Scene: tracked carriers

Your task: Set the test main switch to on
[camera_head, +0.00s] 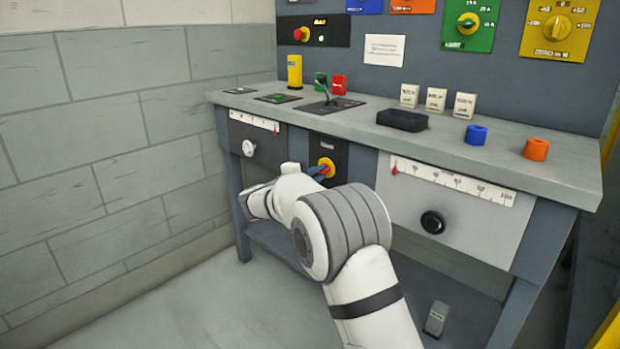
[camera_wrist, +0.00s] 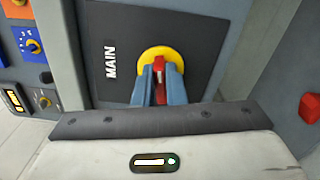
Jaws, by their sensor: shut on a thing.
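The main switch (camera_head: 326,168) is a red handle on a round yellow plate, set in a dark panel on the front of the bench. In the wrist view the switch (camera_wrist: 159,68) shows close up, with the word MAIN on the dark panel (camera_wrist: 125,40) beside it. My gripper (camera_head: 320,171) is at the switch; in the wrist view its two blue-grey fingers (camera_wrist: 160,80) are shut on the red handle, one on each side. The on and off marks are not readable, so the handle's setting cannot be told. My arm hides part of the panel in the head view.
Drawers with a white knob (camera_head: 249,148) and a black knob (camera_head: 433,222) flank the switch.

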